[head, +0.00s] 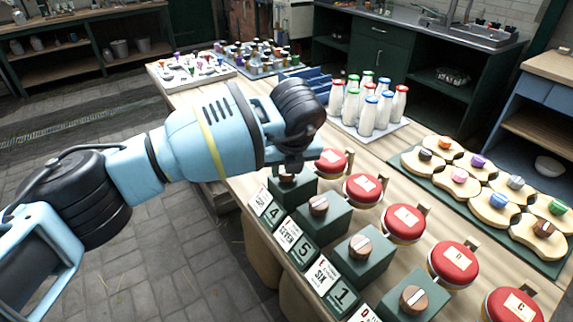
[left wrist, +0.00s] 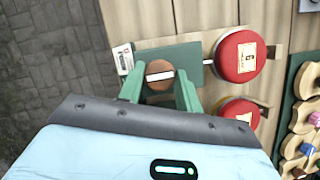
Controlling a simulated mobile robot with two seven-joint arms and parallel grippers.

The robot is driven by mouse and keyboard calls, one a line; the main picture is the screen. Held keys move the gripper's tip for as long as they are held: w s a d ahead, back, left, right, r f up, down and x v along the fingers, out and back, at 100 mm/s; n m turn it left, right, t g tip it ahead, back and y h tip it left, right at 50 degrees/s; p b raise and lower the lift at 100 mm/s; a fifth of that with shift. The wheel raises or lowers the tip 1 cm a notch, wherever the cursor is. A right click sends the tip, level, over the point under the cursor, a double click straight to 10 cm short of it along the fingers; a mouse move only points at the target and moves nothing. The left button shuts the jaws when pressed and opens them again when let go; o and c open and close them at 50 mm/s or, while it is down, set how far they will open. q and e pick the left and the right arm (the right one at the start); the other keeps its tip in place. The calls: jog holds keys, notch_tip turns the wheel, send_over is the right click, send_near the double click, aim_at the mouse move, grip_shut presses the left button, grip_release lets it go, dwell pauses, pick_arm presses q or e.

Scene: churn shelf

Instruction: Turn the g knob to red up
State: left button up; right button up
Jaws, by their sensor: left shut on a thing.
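The g knob is a round wooden knob with a pale bar across it (left wrist: 160,75), on a green block (left wrist: 196,62) beside a red round lid labelled G (left wrist: 240,56). In the left wrist view its bar lies roughly level across the picture. My left gripper (head: 290,172) is shut on the knob, with a finger at each side of it. In the head view the gripper hides most of this knob, and the red lid (head: 332,160) shows just right of it. I cannot make out a red mark on the knob. My right gripper is not in view.
Similar green blocks with wooden knobs (head: 361,246) and red lids (head: 403,222) run toward the front right. Number cards (head: 266,206) stand along the left edge. Milk bottles (head: 368,112) stand behind on a tray. A green board (head: 487,222) with wooden pieces lies at right.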

pick_arm(q)
jog(key=o, duration=1)
jog(key=v, duration=0.8)
jog(key=shift+f, duration=0.1)
